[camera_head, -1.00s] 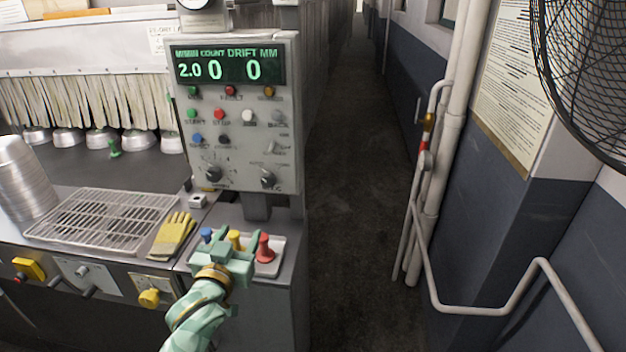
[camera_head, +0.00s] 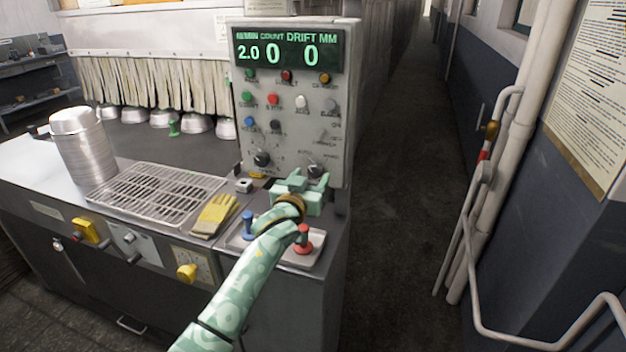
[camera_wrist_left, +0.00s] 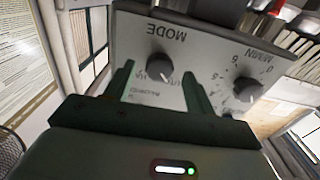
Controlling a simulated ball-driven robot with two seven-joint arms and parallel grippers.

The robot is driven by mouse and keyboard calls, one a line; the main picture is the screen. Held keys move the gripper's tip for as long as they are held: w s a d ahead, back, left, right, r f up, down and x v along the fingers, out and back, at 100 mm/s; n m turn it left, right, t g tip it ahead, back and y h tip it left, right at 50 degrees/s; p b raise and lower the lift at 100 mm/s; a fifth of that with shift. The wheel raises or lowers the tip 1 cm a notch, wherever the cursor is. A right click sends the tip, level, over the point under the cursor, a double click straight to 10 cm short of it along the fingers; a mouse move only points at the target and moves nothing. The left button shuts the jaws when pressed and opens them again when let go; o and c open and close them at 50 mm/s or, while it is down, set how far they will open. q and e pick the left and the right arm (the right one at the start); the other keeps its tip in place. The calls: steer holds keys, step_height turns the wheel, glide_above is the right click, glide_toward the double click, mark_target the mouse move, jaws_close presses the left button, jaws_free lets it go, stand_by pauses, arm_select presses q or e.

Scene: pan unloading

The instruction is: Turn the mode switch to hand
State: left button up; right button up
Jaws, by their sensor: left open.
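The mode switch is a dark round knob (camera_head: 315,171) at the lower right of the grey control panel (camera_head: 342,120). In the left wrist view the knob (camera_wrist_left: 159,66) sits beside the word MODE, which appears upside down. My left gripper (camera_head: 309,179) is open just in front of and below the knob. In the left wrist view its two fingers (camera_wrist_left: 158,72) stand on either side of the knob, with no clear contact. My right gripper is not in view.
A second dark knob (camera_head: 262,158) is left of the mode switch, with buttons above. Below my left arm is a tray (camera_head: 288,258) with blue and red handled pieces. A yellow glove (camera_head: 214,214), wire rack (camera_head: 140,197) and stacked pans (camera_head: 84,150) lie left. The aisle is clear.

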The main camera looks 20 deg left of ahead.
arm_select(q)
steer(key=shift+w, duration=1.1)
steer(key=c, duration=1)
steer(key=shift+o, duration=0.2)
steer(key=shift+m, duration=0.4)
steer(key=m+p, duration=0.1)
steer(key=m, duration=0.1)
steer(key=shift+r+m, duration=0.1)
steer(key=shift+m, duration=0.3)
steer(key=m+p, duration=0.1)
steer(key=m, duration=0.2)
steer(key=shift+m, duration=0.4)
steer(key=m+p, duration=0.1)
steer(key=m, duration=0.9)
steer(key=shift+p, duration=0.35)
steer(key=shift+m, duration=0.4)
